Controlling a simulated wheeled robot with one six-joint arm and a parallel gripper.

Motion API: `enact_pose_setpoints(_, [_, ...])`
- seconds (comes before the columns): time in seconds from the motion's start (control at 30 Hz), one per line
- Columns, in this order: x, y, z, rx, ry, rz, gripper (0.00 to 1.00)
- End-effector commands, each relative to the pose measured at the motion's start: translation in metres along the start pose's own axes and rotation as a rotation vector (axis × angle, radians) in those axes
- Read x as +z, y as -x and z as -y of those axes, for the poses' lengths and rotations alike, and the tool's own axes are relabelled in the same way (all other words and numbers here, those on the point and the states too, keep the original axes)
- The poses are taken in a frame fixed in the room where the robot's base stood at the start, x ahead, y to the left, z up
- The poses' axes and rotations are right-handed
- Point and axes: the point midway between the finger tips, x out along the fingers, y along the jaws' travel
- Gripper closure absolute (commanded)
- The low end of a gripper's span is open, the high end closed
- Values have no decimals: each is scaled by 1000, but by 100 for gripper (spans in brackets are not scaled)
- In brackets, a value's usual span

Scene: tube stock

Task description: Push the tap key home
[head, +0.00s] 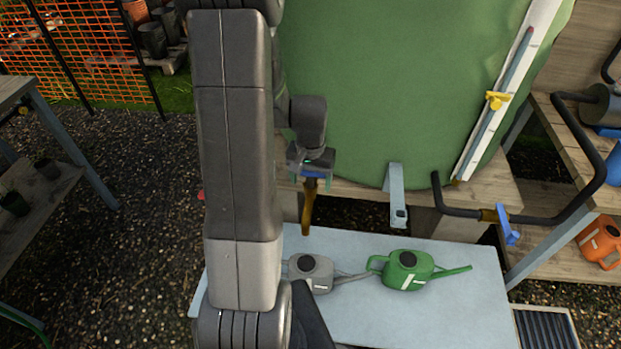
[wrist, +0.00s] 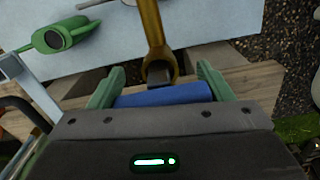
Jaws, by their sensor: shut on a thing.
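The tap key is a blue bar (wrist: 165,95) in the wrist view, set crosswise on a brass tap (wrist: 151,30). My gripper (wrist: 160,88) has its two green fingers at either end of the bar and is shut on it. In the head view my gripper (head: 314,168) is in front of the lower left of the large green tank (head: 390,90), and the brass tap (head: 309,205) hangs down below it. The key is mostly hidden there by my gripper. How far the key is turned or pushed in cannot be told.
A grey watering can (head: 311,270) and a green one (head: 405,268) stand on a pale low bench (head: 460,310) below. A black pipe (head: 595,140) with a second blue-handled tap (head: 508,225) is at right. A gauge strip (head: 500,95) runs up the tank.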

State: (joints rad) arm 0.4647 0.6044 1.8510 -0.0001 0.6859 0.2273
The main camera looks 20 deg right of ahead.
Motion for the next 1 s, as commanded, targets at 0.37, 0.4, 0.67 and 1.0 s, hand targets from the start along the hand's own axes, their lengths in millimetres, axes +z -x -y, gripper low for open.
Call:
enact_pose_setpoints(0.37, [0, 0, 0, 0, 0, 0, 2])
enact_pose_setpoints(0.4, [0, 0, 0, 0, 0, 0, 2])
enact_pose_setpoints(0.67, [-1, 15, 0, -1, 0, -4, 2])
enact_pose_setpoints(1.0, [-1, 89, 0, -2, 0, -7, 2])
